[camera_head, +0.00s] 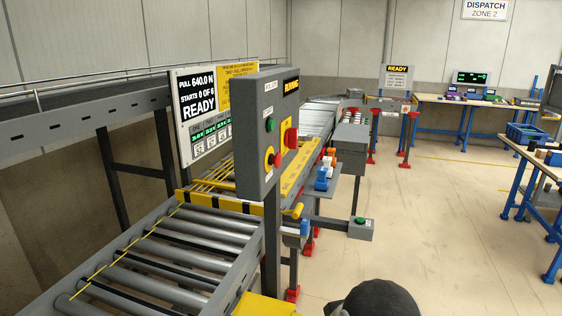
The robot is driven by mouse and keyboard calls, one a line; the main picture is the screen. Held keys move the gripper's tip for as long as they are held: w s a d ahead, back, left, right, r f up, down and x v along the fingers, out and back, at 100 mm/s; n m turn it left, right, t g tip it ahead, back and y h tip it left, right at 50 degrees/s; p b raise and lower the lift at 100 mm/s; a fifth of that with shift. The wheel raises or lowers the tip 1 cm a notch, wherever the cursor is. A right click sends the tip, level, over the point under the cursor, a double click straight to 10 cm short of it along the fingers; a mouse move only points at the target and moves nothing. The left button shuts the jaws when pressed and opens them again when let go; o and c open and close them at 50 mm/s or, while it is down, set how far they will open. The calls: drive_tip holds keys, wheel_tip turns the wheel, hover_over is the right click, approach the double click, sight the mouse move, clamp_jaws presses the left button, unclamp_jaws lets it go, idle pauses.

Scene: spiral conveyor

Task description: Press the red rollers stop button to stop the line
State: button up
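A grey control box (259,150) stands on a post beside the roller conveyor (165,265). A small sign at its top right appears to read RUNNING. On its face are a green button (269,125), a round red button on a yellow surround (274,159) below it, and a larger red control (291,137) to the right. The small labels are too blurred to read, so I cannot tell for sure which is the rollers stop. My gripper is not in view. A dark rounded shape, possibly part of my arm, shows at the bottom edge.
A yellow bar (222,205) crosses the rollers. A READY board (199,105) stands behind the box. Blue-legged benches (465,104) stand farther off. The floor (440,230) at right is open.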

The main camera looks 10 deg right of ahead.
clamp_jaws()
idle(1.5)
